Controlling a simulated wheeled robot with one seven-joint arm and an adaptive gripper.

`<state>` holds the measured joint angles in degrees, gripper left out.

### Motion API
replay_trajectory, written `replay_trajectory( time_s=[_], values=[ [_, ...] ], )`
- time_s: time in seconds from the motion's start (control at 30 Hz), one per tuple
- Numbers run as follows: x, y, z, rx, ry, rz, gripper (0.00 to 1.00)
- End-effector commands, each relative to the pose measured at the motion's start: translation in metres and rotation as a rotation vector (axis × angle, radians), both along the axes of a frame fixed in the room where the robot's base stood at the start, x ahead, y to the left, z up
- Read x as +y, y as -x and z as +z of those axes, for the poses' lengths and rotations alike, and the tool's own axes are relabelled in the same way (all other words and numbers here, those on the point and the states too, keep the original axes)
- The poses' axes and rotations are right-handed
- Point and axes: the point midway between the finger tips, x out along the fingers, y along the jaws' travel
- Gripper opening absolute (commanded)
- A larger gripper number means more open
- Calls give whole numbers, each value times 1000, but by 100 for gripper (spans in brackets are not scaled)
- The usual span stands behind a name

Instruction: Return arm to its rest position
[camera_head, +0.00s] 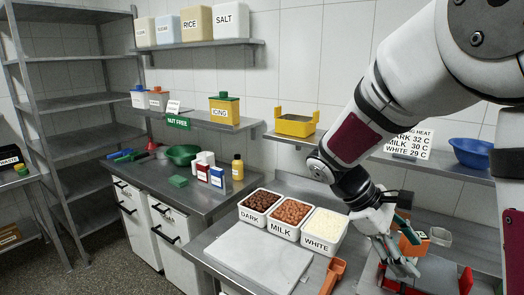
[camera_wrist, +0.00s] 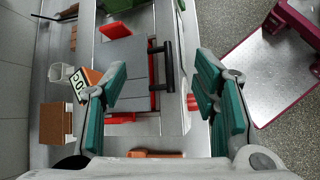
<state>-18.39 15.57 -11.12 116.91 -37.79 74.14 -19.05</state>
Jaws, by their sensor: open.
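My gripper (camera_head: 400,248) is at the right of the head view, at the end of my arm, low over the worktop. In the wrist view its green-padded fingers (camera_wrist: 163,80) stand wide apart, with nothing held between them. Below and beyond them is a grey flat piece (camera_wrist: 126,62) with a dark bar handle (camera_wrist: 168,66) and red parts at its edges. My arm reaches down from the upper right of the head view and covers part of the wall and shelf.
Tubs marked DARK (camera_head: 254,219), MILK (camera_head: 283,230) and WHITE (camera_head: 321,244) stand left of my gripper. A pale slab (camera_head: 262,262) lies before them, an orange scoop (camera_head: 333,274) beside it. An orange box (camera_head: 414,243) and clear container (camera_head: 441,237) stand close right of my gripper.

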Motion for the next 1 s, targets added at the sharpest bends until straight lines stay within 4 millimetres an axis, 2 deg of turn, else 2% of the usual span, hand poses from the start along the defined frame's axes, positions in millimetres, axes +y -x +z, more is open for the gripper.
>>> replay_trajectory(
  time_s=[0.2, 0.6, 0.8, 1.0],
  values=[
    [16, 44, 27, -246, -222, -160, 55],
    [61, 113, 67, -691, -578, -438, 55],
    [81, 136, 80, -876, -715, -549, 55],
    [90, 146, 86, -965, -779, -600, 55]
  ],
)
